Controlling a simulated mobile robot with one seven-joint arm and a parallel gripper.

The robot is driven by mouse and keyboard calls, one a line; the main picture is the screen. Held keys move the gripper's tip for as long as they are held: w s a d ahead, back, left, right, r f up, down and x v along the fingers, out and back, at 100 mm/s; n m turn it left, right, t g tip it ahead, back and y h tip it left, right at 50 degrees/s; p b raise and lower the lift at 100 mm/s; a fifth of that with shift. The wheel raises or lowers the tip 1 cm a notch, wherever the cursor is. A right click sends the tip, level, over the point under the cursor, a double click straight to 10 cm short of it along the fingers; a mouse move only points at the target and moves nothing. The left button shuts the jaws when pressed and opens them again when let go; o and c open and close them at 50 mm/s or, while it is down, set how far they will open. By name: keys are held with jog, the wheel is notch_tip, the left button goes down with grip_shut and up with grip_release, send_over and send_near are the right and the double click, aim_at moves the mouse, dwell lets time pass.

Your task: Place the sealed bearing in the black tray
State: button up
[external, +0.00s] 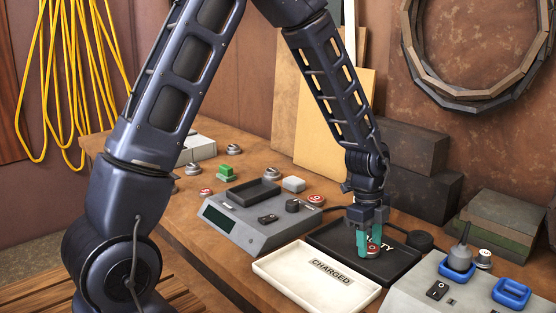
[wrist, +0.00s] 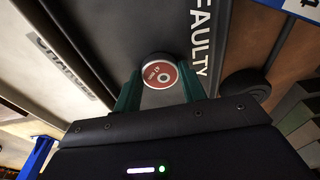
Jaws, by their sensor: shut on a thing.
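The bearing (external: 372,249) has a round face with a red ring and a metal rim. In the wrist view the bearing (wrist: 160,74) sits between the teal fingers, with small lettering on its face. My gripper (external: 369,246) is shut on it and points down over the black tray (external: 403,266). The black tray (wrist: 105,40) bears white "FAULTY" lettering, partly covered by my gripper in the external view. I cannot tell whether the bearing touches the tray floor. No other item shows in the black tray.
A white tray (external: 290,284) labelled "CHARGED" adjoins the black tray. A grey scale (external: 250,227) with a black pan stands left. A grey unit with blue-rimmed holders (external: 511,292) stands right. Several bearings and a green block (external: 227,170) lie farther back.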

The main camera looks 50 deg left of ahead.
jog(key=shift+f, duration=0.1)
jog(key=o, duration=1)
jog(key=s+a+r+n+t+y, duration=0.1)
jog(key=s+a+r+n, duration=0.15)
jog(key=r, duration=0.85)
jog(key=s+a+r+n, duration=0.2)
jog(key=s+a+r, duration=0.15)
jog(key=r, duration=0.75)
jog(key=shift+s+a+r+n+t+y, duration=0.15)
jog(key=shift+s+a+r+n+t, duration=0.65)
jog(key=shift+s+r+n, duration=2.25)
jog(key=shift+s+a+r+n+t+y, duration=0.1)
jog(key=shift+s+a+r+n+t, duration=0.8)
jog(key=shift+s, duration=4.25)
jog(key=shift+s+a+r+n+t+y, duration=0.15)
jog(key=shift+s+a+r+n, duration=1.1)
jog(key=shift+s+n, duration=2.2)
jog(key=shift+s+d+m, duration=0.1)
jog(key=shift+s+m, duration=0.55)
